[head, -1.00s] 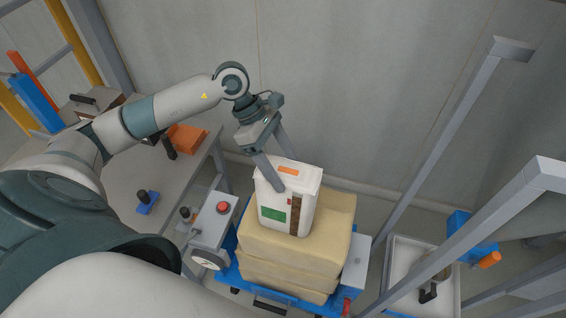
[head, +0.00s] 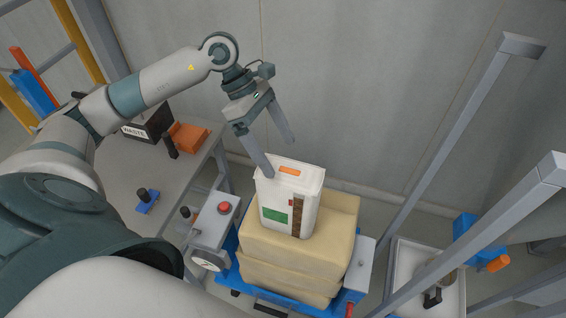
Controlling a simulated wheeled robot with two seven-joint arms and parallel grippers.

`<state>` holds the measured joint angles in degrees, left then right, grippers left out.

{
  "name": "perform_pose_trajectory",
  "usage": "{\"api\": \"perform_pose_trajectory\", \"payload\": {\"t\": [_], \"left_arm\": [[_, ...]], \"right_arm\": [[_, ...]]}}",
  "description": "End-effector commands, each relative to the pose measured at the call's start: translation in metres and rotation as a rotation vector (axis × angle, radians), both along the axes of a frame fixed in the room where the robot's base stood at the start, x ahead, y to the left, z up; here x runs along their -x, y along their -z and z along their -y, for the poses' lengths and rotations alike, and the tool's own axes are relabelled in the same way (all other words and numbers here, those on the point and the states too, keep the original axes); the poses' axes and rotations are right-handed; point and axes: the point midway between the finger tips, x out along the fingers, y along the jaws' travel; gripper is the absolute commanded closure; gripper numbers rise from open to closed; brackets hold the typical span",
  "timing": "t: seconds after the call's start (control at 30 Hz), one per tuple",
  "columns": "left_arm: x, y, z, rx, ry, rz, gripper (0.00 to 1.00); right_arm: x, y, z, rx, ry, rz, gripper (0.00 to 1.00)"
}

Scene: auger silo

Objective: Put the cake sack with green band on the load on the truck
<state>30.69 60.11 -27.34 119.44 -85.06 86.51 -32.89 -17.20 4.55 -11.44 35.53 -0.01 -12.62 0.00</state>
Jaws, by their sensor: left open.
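The cake sack (head: 286,203) is white, with a green patch, a brown strip and an orange mark on top. It stands upright on the load (head: 343,218), a stack of tan sacks. The stack lies on the blue truck (head: 229,267). My left gripper (head: 281,157) is open and empty, with its fingers above and behind the sack's upper left. One fingertip overlaps the sack's top edge in the picture, and I cannot tell whether it touches. My right gripper is not in view.
A grey bench (head: 120,177) stands at the left with a black waste box (head: 150,126) and an orange block (head: 188,136). A box with a red button (head: 224,208) is beside the truck. Grey frame posts (head: 440,150) and a white tray (head: 405,258) are at the right.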

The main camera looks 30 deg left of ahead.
Motion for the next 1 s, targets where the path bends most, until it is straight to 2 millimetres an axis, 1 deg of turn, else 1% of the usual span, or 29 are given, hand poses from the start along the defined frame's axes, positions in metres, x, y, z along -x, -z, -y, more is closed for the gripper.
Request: {"api": "perform_pose_trajectory", "payload": {"t": [0.03,0.2,0.33,0.43,0.67,1.0], "left_arm": [[-0.002,-0.005,-0.006,-0.002,-0.002,0.005,0.13],[-0.002,-0.031,-0.021,-0.001,-0.003,0.004,0.13],[-0.002,-0.045,-0.030,-0.001,-0.002,0.002,0.13],[-0.002,-0.052,-0.034,0.000,-0.001,0.001,0.13],[-0.001,-0.057,-0.036,0.000,0.000,0.000,0.13],[-0.001,-0.057,-0.036,0.000,0.000,0.000,0.13]], "right_arm": [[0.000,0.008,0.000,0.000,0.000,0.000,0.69],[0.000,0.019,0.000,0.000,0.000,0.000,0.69],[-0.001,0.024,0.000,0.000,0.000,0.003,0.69],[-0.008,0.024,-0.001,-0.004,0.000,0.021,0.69],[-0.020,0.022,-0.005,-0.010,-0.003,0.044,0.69],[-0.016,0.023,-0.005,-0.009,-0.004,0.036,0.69]]}}
